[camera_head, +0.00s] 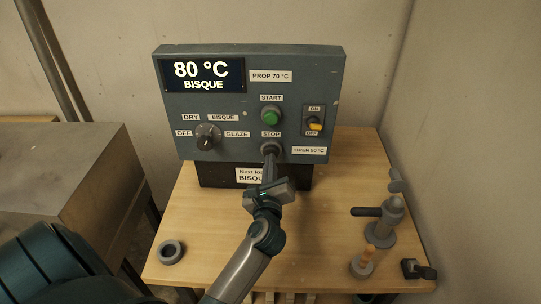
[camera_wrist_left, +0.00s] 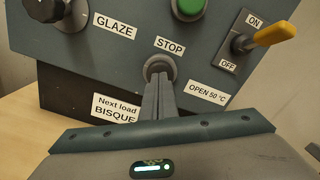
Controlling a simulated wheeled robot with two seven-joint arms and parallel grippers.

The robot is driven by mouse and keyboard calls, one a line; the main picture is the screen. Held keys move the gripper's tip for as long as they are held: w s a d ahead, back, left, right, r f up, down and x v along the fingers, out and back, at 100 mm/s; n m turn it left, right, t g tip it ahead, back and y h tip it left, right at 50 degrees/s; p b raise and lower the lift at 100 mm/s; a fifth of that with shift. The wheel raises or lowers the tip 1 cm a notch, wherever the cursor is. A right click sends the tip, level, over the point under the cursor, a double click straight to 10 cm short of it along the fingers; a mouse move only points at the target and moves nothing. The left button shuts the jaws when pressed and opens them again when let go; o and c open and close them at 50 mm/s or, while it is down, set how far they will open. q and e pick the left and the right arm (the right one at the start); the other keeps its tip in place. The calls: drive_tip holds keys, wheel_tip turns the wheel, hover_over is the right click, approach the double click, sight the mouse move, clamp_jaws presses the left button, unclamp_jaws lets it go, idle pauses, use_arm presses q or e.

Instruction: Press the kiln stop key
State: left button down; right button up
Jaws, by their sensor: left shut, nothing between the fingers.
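The kiln control panel (camera_head: 240,105) stands upright on a wooden table. Its display reads "80 °C BISQUE". The stop key (camera_head: 271,149) is a dark round button under the STOP label, below the green start key (camera_head: 271,115). My left gripper (camera_head: 270,155) is shut and empty, its fingertips at the stop key. In the left wrist view the shut fingers (camera_wrist_left: 160,85) overlap the lower part of the stop key (camera_wrist_left: 159,66); I cannot tell how far the key is pushed in. My right gripper is not in view.
The panel also has a mode dial (camera_head: 207,136), a yellow ON/OFF switch (camera_head: 315,125) and several labels. A grey ring (camera_head: 171,252) lies at the table's front left. A grey handled object (camera_head: 383,222) and a wooden-topped tool (camera_head: 363,262) stand at the right.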

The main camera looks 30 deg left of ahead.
use_arm(q)
drive_tip(key=shift+w+a, duration=0.25)
drive_tip(key=shift+w, duration=0.2)
drive_tip(key=shift+a, duration=0.1)
drive_tip(key=shift+s, duration=0.1)
idle(0.5)
drive_tip(key=shift+v, duration=0.85)
drive_tip(key=v, duration=0.5)
idle(0.7)
idle(0.4)
